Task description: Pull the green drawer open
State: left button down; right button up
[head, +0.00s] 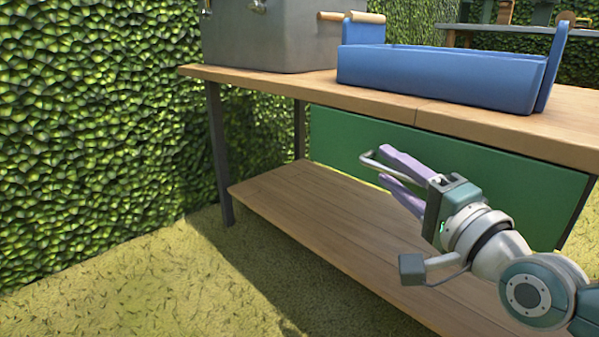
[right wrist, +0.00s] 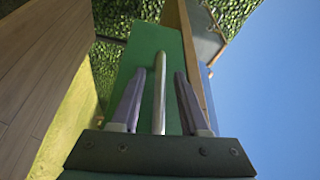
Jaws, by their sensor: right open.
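The green drawer (head: 490,180) sits under the wooden tabletop, with its front looking flush below the table edge. Its pale metal bar handle (head: 374,161) sticks out from the front. My right gripper (head: 384,165) is at the handle with its purple fingers open, one above and one below the bar. In the right wrist view the handle (right wrist: 160,90) runs between the two open fingers (right wrist: 157,90), with a gap on each side, and the green drawer front (right wrist: 145,45) lies behind. My left gripper is not in view.
On the wooden tabletop (head: 440,115) stand a blue tool tray (head: 435,75) and a grey metal box (head: 270,40). A lower wooden shelf (head: 330,220) lies beneath the drawer. A leafy hedge (head: 90,120) rises at the left. The grass (head: 130,270) in front is clear.

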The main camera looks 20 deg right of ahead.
jog(key=shift+w, duration=0.1)
grip_shut()
dwell(0.3)
dwell(1.1)
